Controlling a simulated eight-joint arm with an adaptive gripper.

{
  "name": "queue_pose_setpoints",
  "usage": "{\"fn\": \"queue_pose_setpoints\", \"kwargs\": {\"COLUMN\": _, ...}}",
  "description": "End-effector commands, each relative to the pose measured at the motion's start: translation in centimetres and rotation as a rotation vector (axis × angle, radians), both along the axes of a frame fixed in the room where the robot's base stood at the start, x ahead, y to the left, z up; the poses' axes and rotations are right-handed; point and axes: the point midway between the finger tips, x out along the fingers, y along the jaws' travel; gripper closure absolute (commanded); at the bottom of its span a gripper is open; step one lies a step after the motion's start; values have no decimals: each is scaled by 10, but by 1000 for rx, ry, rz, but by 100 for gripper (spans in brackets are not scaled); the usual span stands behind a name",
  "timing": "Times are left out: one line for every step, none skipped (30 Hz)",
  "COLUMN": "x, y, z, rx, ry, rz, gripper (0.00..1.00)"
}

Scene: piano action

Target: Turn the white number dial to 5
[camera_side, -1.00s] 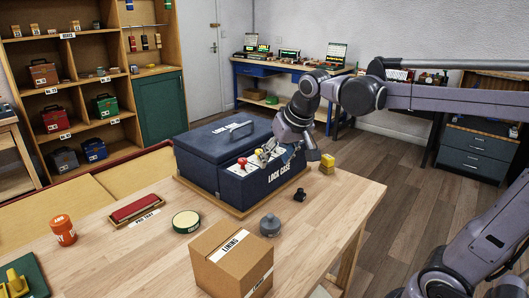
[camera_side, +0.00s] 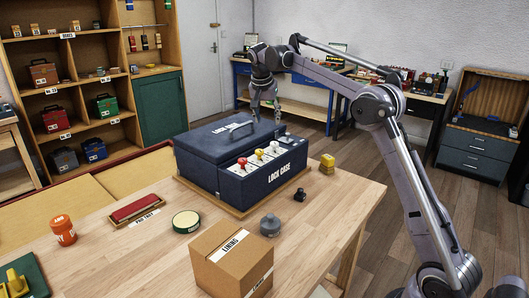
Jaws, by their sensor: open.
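The dark blue lock case (camera_side: 282,175) sits on a wooden base on the table. Red (camera_side: 242,162), yellow (camera_side: 259,154) and white (camera_side: 274,147) dials stand in a row on white plates on its lower front ledge. The white dial is the rightmost of the three. The number it is set to is too small to read. My gripper (camera_side: 267,119) points down, open and empty, over the back right part of the case. It is above and behind the white dial in the picture, clear of it.
The case's raised lid section with a handle (camera_side: 240,127) is left of my gripper. A yellow block (camera_side: 327,163), a small black piece (camera_side: 300,195), a grey weight (camera_side: 270,225) and a cardboard box (camera_side: 228,262) stand nearby.

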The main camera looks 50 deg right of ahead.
Motion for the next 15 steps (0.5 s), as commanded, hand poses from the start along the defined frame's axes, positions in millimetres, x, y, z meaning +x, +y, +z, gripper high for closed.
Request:
{"fn": "queue_pose_setpoints", "kwargs": {"x": 4, "y": -9, "z": -5, "rx": -1, "ry": 4, "rz": -32, "gripper": 48}}
{"fn": "queue_pose_setpoints", "kwargs": {"x": 5, "y": -13, "z": -7, "rx": -3, "ry": 6, "rz": -48, "gripper": 48}}
{"fn": "queue_pose_setpoints", "kwargs": {"x": 7, "y": -17, "z": -9, "rx": -4, "ry": 6, "rz": -66, "gripper": 48}}
{"fn": "queue_pose_setpoints", "kwargs": {"x": 8, "y": -19, "z": -11, "rx": -4, "ry": 6, "rz": -78, "gripper": 48}}
{"fn": "queue_pose_setpoints", "kwargs": {"x": 8, "y": -21, "z": -12, "rx": -4, "ry": 7, "rz": -87, "gripper": 48}}
{"fn": "queue_pose_setpoints", "kwargs": {"x": 9, "y": -23, "z": -14, "rx": -5, "ry": 8, "rz": -96, "gripper": 48}}
{"fn": "queue_pose_setpoints", "kwargs": {"x": 10, "y": -25, "z": -15, "rx": -5, "ry": 9, "rz": -102, "gripper": 48}}
{"fn": "queue_pose_setpoints", "kwargs": {"x": 10, "y": -26, "z": -16, "rx": -5, "ry": 9, "rz": -106, "gripper": 48}}
{"fn": "queue_pose_setpoints", "kwargs": {"x": 10, "y": -27, "z": -18, "rx": -6, "ry": 9, "rz": -109, "gripper": 48}}
{"fn": "queue_pose_setpoints", "kwargs": {"x": 10, "y": -28, "z": -20, "rx": -6, "ry": 9, "rz": -110, "gripper": 48}}
{"fn": "queue_pose_setpoints", "kwargs": {"x": 10, "y": -29, "z": -22, "rx": -6, "ry": 9, "rz": -111, "gripper": 48}}
{"fn": "queue_pose_setpoints", "kwargs": {"x": 11, "y": -30, "z": -25, "rx": -6, "ry": 9, "rz": -110, "gripper": 48}}
{"fn": "queue_pose_setpoints", "kwargs": {"x": 11, "y": -31, "z": -29, "rx": -6, "ry": 8, "rz": -110, "gripper": 48}}
{"fn": "queue_pose_setpoints", "kwargs": {"x": 12, "y": -33, "z": -32, "rx": -6, "ry": 8, "rz": -110, "gripper": 48}}
{"fn": "queue_pose_setpoints", "kwargs": {"x": 12, "y": -35, "z": -38, "rx": -6, "ry": 9, "rz": -109, "gripper": 48}}
